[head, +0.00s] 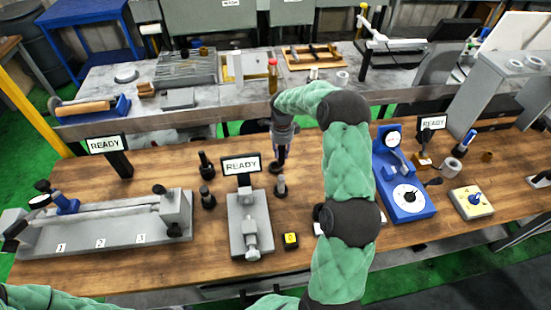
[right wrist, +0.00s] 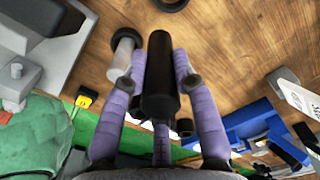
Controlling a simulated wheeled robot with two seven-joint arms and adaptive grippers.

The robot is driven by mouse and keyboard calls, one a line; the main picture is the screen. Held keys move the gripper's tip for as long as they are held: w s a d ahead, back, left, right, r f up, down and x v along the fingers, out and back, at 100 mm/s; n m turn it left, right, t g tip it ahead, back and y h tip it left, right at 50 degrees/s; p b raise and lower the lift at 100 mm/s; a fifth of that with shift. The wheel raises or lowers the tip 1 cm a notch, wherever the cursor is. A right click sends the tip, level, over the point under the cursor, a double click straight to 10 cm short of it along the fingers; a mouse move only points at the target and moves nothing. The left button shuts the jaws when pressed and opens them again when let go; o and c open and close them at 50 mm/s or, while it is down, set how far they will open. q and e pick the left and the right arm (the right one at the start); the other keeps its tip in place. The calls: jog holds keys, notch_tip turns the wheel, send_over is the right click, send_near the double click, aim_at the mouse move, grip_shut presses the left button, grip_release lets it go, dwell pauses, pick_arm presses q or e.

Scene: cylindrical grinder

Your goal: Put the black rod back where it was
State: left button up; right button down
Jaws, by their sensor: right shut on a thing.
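The black rod (right wrist: 158,75) is between the two purple fingers of my right gripper (right wrist: 160,95) in the right wrist view. The fingers are shut on it, and its end points out past them over the wooden table. In the head view my right gripper (head: 281,150) hangs over the back part of the wooden table, behind the middle READY gauge; the rod is mostly hidden there. A dark round ring (right wrist: 172,4) lies on the table beyond the rod's end. My left gripper is out of view; only green arm parts show at the lower left.
A grey post (head: 280,187) stands close to my right gripper. A blue dial gauge (head: 404,185) is to the right. A long grey bench fixture (head: 105,228) fills the left side.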

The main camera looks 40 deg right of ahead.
jog(key=shift+w+d+f+b, duration=0.15)
jog(key=shift+w+f, duration=0.6)
jog(key=shift+f, duration=0.7)
jog(key=shift+w+d+f+b, duration=0.15)
jog(key=shift+w+f, duration=0.65)
jog(key=shift+f, duration=0.65)
jog(key=shift+w+d+f, duration=0.15)
jog(key=shift+w+f, duration=0.6)
jog(key=shift+f, duration=0.7)
jog(key=c, duration=1.4)
grip_release()
jog(key=shift+f, duration=0.2)
jog(key=o, duration=0.4)
jog(key=shift+r, duration=0.1)
